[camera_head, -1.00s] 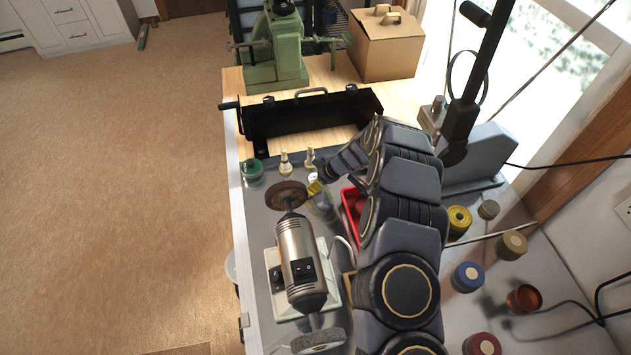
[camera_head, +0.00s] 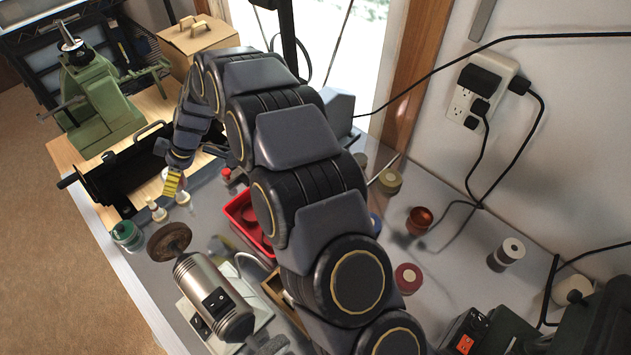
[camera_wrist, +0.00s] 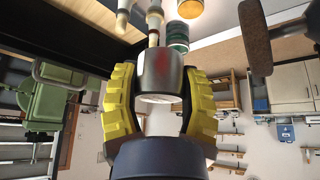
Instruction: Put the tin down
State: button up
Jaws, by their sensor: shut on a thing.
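The tin (camera_wrist: 158,66) is a short silvery metal cylinder with a reddish smudge on its side. In the wrist view it sits between the two yellow ridged fingers of my gripper (camera_wrist: 160,82), which are shut on it. In the head view my gripper (camera_head: 173,182) is near the small pale bottles (camera_head: 157,211), beyond the grinder's brown wheel. The tin cannot be made out in the head view. I cannot tell whether its base touches anything.
A bench grinder (camera_head: 213,297), a green jar (camera_head: 127,236) and a red tray (camera_head: 246,217) stand on the grey worktop (camera_head: 158,275). A black metal bender (camera_head: 130,175) and a green press (camera_head: 98,103) are at the back. Several spools stand at the right.

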notch_tip(320, 180, up, 22)
jog(key=w+d+m+t+h, duration=0.1)
jog(key=w+d+m+t, duration=0.3)
jog(key=d, duration=1.3)
jog(key=w+d+m+g, duration=0.1)
jog(key=w+d+m, duration=0.35)
jog(key=d, duration=1.25)
jog(key=m+t+h, duration=0.3)
jog(key=m, duration=0.2)
send_over(463, 225)
jog(key=s, duration=0.2)
jog(key=f, duration=3.6)
jog(key=shift+w+d, duration=0.3)
jog(key=shift+w, duration=0.1)
jog(key=shift+f, duration=0.1)
jog(key=o, duration=1)
jog(key=shift+o, duration=0.2)
